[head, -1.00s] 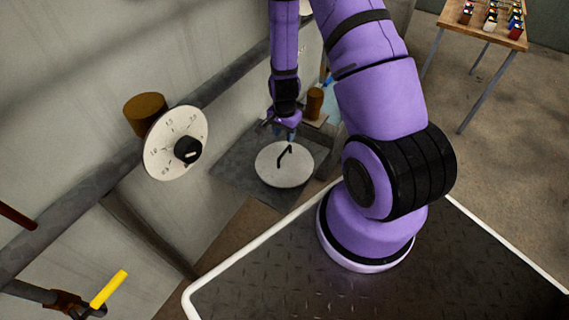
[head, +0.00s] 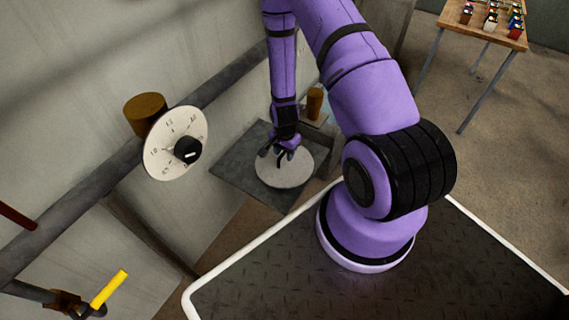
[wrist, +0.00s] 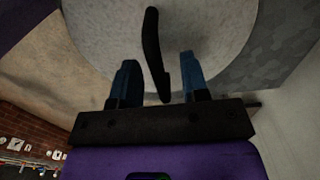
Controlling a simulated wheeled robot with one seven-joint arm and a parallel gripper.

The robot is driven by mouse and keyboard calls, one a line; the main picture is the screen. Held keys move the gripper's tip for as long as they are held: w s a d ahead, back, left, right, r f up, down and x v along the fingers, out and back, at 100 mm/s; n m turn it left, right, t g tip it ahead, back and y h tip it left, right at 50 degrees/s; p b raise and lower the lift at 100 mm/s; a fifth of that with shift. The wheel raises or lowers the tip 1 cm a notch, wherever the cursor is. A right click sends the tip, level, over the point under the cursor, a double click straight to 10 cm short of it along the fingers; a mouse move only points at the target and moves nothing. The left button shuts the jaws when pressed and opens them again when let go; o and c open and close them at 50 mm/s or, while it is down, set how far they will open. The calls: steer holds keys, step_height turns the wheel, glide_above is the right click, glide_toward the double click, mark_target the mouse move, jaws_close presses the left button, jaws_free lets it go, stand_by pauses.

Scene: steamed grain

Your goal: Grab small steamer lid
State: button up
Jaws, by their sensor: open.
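The small steamer lid (head: 285,172) is a round pale grey disc with a black bar handle (head: 281,158). It lies on a dark grey metal plate (head: 235,172) by the wall. My gripper (head: 278,153) is at the lid, over its far side close to the handle. In the wrist view the lid (wrist: 210,30) fills the top. The handle (wrist: 153,50) points down between the two blue fingers of my gripper (wrist: 160,85). The fingers are apart, with a gap on each side of the handle. Whether they touch the lid is hidden.
A white dial with a black knob (head: 187,150) and a thick pipe (head: 225,82) run along the left wall. A brown cylinder (head: 314,101) stands behind the plate. A yellow-handled valve (head: 109,289) is at lower left. A wooden table (head: 480,25) with small items stands far right.

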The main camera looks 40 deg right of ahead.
steer(key=shift+c, duration=0.2)
jaws_close()
stand_by(1.3)
